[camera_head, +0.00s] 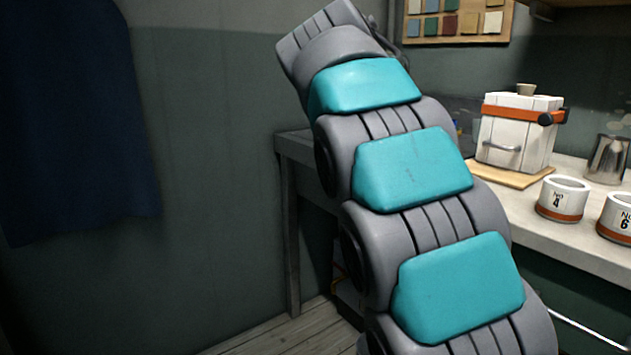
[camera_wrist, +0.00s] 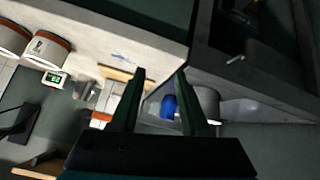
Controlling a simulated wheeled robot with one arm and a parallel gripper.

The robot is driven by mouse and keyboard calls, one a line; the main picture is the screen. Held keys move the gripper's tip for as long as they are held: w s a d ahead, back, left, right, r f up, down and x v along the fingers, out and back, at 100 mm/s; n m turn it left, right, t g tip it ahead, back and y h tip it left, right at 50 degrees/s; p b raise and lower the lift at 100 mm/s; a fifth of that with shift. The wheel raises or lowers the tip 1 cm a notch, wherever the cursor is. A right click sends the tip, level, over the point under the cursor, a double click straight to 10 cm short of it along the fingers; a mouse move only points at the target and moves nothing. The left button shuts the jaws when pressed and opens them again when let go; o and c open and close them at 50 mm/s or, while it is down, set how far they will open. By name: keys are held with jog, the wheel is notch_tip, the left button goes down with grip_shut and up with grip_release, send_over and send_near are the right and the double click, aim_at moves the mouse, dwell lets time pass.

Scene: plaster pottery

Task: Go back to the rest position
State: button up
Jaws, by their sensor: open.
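My gripper (camera_wrist: 160,75) shows in the wrist view with its two dark fingers spread apart and nothing between them. The view there is turned on its side, with the bench edge and a dark open space beyond the fingers. In the head view my grey and teal arm rises through the middle of the picture and hides part of the bench. The gripper itself does not show in the head view.
A white worktop (camera_head: 575,225) runs along the right. A dark blue cloth (camera_head: 75,120) hangs at the left.

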jog(key=s+d+f+n+g+y, duration=0.1)
jog(key=s+d+f+n+g, duration=0.2)
jog(key=s+f, duration=0.5)
jog(key=s+a+f+n+g+y, duration=0.2)
jog(key=s+f, duration=1)
jog(key=s, duration=0.4)
jog(key=s+a+f+n+g+y, duration=0.1)
jog(key=s+f+n+g+y, duration=0.1)
jog(key=s+f, duration=1.1)
jog(key=s+y, duration=0.1)
jog(key=s, duration=0.2)
jog(key=shift+a+f+n+y, duration=0.2)
jog(key=shift+a+n+y, duration=0.1)
jog(key=shift+a+n, duration=0.1)
jog(key=shift+s, duration=0.1)
